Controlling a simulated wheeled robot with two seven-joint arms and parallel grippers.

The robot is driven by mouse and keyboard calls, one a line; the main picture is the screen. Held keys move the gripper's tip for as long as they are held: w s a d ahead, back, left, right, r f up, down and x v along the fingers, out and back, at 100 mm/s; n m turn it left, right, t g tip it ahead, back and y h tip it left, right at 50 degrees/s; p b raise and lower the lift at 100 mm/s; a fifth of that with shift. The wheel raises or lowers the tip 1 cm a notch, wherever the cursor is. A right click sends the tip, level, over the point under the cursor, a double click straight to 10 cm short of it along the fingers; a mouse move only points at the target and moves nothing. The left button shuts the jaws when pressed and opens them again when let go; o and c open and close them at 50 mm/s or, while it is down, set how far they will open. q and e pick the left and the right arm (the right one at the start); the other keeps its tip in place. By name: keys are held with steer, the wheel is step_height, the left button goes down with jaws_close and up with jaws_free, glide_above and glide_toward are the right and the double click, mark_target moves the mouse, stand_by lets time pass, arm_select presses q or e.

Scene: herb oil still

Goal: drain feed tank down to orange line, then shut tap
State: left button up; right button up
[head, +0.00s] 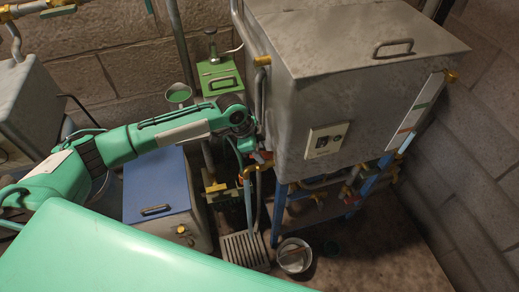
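The feed tank, a large grey metal box (352,90), stands on a blue frame at the right. A pale gauge strip (424,101) on its right face carries a green mark and, lower, an orange-red mark. Light blue shows near the strip's bottom end; the exact level is too small to read. A brass tap (259,167) with a red part sits at the tank's lower left. A bluish stream (248,200) seems to fall below it. My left gripper (262,155) is at the tap; its fingers are too hidden to tell their grip. My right gripper is out of view.
A floor grate (245,250) lies below the tap, with a round metal bucket (294,256) beside it. A blue-lidded box (157,187) stands under my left arm. A green box (219,77) stands behind. Block walls close the back and right.

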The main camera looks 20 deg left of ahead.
arm_select(q)
steer(key=c, duration=0.6)
jaws_close()
steer(key=shift+w+m+g, duration=0.1)
steer(key=shift+m+g, duration=0.3)
steer(key=shift+m, duration=0.7)
steer(key=shift+m+g, duration=0.7)
steer(key=shift+m, duration=0.9)
steer(key=shift+w, duration=0.1)
